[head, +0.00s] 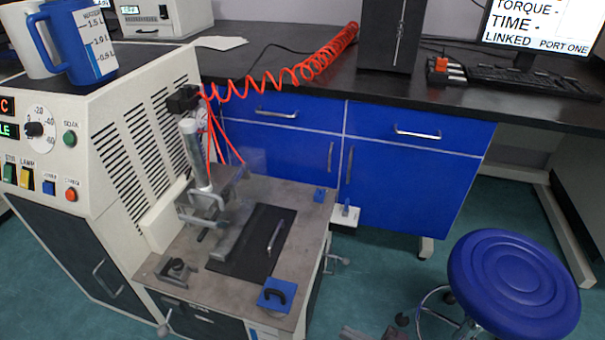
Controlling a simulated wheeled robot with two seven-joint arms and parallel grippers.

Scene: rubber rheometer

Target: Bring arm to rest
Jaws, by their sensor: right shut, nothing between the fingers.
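Only a small part of my right gripper (370,333) shows, at the bottom edge of the head view. It is low over the floor, to the right of the rheometer's work table (318,232) and apart from it. It is shut and holds nothing. The rest of the right arm is out of frame. My left gripper is not in view.
The rheometer (130,130) stands at left, with a cylinder and clamp over its table. A dark plate (250,258) with a handle and a blue block (274,295) lie on the table. A blue stool (513,275) stands at right. Blue cabinets (400,175) are behind, with green floor between.

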